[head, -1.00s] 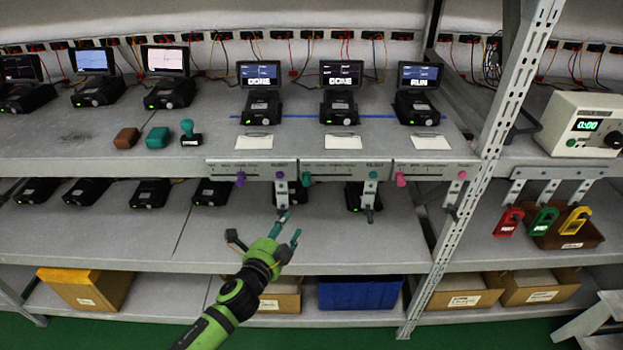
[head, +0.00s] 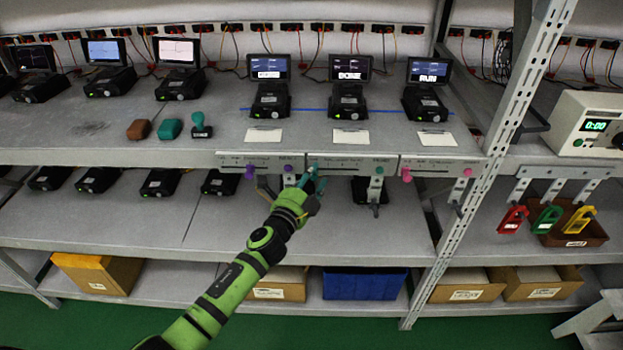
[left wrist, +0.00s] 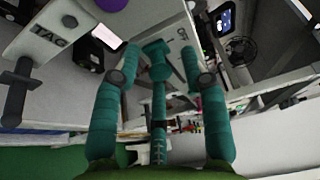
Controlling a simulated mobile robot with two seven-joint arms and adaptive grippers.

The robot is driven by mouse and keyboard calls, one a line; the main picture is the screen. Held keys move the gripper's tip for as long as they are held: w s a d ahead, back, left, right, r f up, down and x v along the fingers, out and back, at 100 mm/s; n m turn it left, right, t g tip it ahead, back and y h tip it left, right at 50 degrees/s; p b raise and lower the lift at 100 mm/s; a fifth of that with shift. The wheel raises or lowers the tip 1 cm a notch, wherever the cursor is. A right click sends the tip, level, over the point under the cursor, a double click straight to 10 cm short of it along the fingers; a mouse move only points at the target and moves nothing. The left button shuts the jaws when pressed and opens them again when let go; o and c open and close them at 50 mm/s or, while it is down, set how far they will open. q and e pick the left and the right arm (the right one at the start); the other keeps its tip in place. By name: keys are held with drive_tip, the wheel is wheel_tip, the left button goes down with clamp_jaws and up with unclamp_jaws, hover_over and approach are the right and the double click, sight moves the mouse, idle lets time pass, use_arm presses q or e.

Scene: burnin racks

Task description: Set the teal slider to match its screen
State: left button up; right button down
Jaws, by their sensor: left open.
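The teal slider (head: 313,167) sits near the left end of its track on the middle slider panel (head: 345,169), on the shelf's front edge. Its knob shows in the left wrist view (left wrist: 156,58) between the fingertips. My left gripper (head: 311,184), with teal fingers, is open and reaches up to the panel from below. In the left wrist view its fingers (left wrist: 158,75) stand on either side of the knob; I cannot tell whether they touch it. The middle screen (head: 350,68) above shows a bright word that looks like DONE. My right gripper is not in view.
The purple slider (head: 250,172) is on the left panel, and a pink one (head: 407,175) on the right panel. A metal upright (head: 500,130) stands to the right. The lower shelf's front is clear.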

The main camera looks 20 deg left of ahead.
sight(347, 170)
use_arm(q)
drive_tip(key=shift+c, duration=0.4)
clamp_jaws()
drive_tip(key=d, duration=0.2)
drive_tip(key=w+d+b, duration=0.1)
drive_tip(key=d, duration=0.1)
drive_tip(key=d+b, duration=0.1)
drive_tip(key=d, duration=0.1)
drive_tip(key=shift+w, duration=0.35)
drive_tip(key=shift+w+d, duration=0.15)
drive_tip(key=shift+d, duration=0.35)
drive_tip(key=shift+a, duration=0.15)
drive_tip(key=shift+o, duration=0.4)
unclamp_jaws()
